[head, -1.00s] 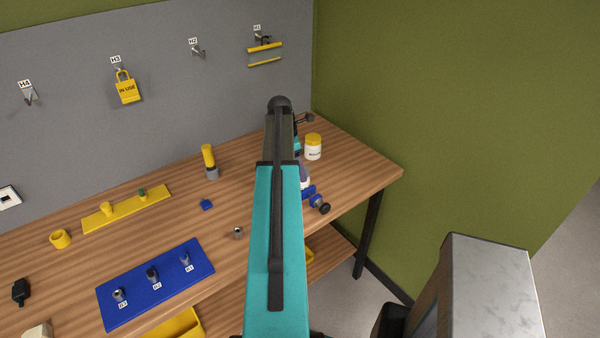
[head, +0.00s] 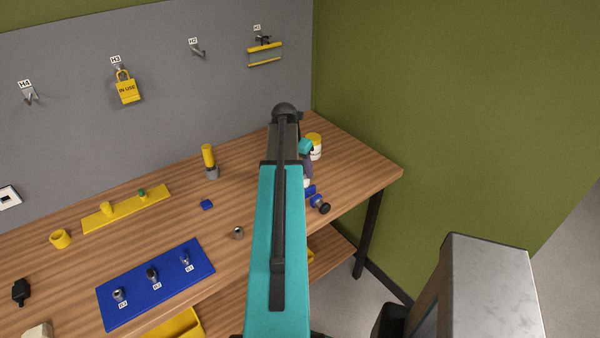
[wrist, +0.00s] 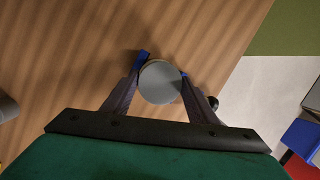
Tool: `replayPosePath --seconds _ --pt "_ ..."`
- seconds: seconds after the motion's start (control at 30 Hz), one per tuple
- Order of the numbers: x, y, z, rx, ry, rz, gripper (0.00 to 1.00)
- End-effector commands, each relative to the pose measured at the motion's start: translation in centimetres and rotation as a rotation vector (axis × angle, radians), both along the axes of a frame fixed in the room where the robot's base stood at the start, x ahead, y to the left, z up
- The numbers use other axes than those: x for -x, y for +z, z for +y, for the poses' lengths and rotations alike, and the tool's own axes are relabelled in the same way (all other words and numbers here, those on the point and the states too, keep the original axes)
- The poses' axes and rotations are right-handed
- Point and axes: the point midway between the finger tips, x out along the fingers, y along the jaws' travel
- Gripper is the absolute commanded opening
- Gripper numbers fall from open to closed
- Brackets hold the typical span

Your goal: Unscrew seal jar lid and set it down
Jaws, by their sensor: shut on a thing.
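In the wrist view my gripper (wrist: 161,84) is shut on a round grey lid (wrist: 160,82), seen from straight above between the two fingers. The lid hides whatever is under it, so I cannot tell whether it sits on a jar or is apart from one. In the head view my arm hides most of the gripper; only a dark finger part shows right of the arm, with a small white patch below it. A white jar with a yellow lid (head: 314,139) stands behind, at the bench's back right, partly covered by my wrist.
A blue piece with a black knob (head: 320,207) lies near the bench's right front edge. A small blue block (head: 206,204), a grey metal piece (head: 238,232) and a yellow-topped tool (head: 209,160) stand left of my arm. Bare wood (head: 365,172) lies at the right.

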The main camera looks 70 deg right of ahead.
Motion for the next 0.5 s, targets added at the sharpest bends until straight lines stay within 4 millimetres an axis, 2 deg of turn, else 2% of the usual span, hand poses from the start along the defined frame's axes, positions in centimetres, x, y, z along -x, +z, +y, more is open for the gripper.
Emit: replayPosePath --seconds 0.03,0.07,0.13,0.17,0.5 --pt "0.07 -0.01 0.01 -0.001 -0.002 0.001 0.0" --pt "0.07 -0.01 0.01 -0.001 -0.002 0.001 0.56" --pt "0.06 -0.02 0.01 -0.001 -0.002 0.001 0.68" --pt "0.05 -0.02 0.01 -0.001 -0.002 0.001 0.72" --pt "0.01 0.17 0.0 0.0 -0.003 0.0 0.72"
